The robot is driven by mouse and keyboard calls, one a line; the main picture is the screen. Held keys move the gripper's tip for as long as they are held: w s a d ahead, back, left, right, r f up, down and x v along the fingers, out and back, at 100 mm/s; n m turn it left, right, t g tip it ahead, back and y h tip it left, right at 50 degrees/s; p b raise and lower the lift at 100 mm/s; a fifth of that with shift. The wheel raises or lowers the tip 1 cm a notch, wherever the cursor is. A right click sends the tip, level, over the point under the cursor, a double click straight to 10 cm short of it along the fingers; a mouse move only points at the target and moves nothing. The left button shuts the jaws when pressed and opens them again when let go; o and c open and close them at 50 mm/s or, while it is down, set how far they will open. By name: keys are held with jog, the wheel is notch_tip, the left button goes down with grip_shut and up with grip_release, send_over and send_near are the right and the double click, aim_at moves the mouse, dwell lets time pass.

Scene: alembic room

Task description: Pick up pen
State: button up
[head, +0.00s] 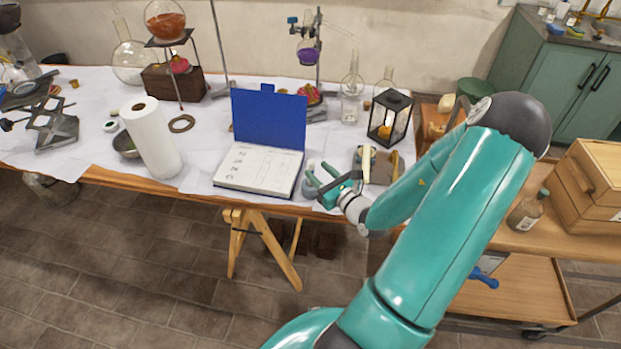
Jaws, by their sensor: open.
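I cannot make out a pen for certain; it may be hidden by my gripper or too small to tell. My gripper (319,173) is open, its teal fingers pointing left and away over the front edge of the white-covered table (205,181). It is just right of an open notebook (260,168) with a blue cover and written pages. Small things around the fingers are partly hidden and hard to tell apart.
A black lantern (389,117) stands behind and right of my gripper. A paper towel roll (151,139) and glassware stand left and behind. A wooden cart (560,240) with a bottle (528,211) is at right. Floor in front is mostly clear.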

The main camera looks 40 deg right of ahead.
aim_at(313, 166)
jog(key=w, duration=0.4)
jog(key=shift+w+d+f, duration=0.1)
jog(key=shift+w+d, duration=0.05)
jog(key=shift+d, duration=0.05)
grip_shut()
jog(key=shift+r, duration=0.2)
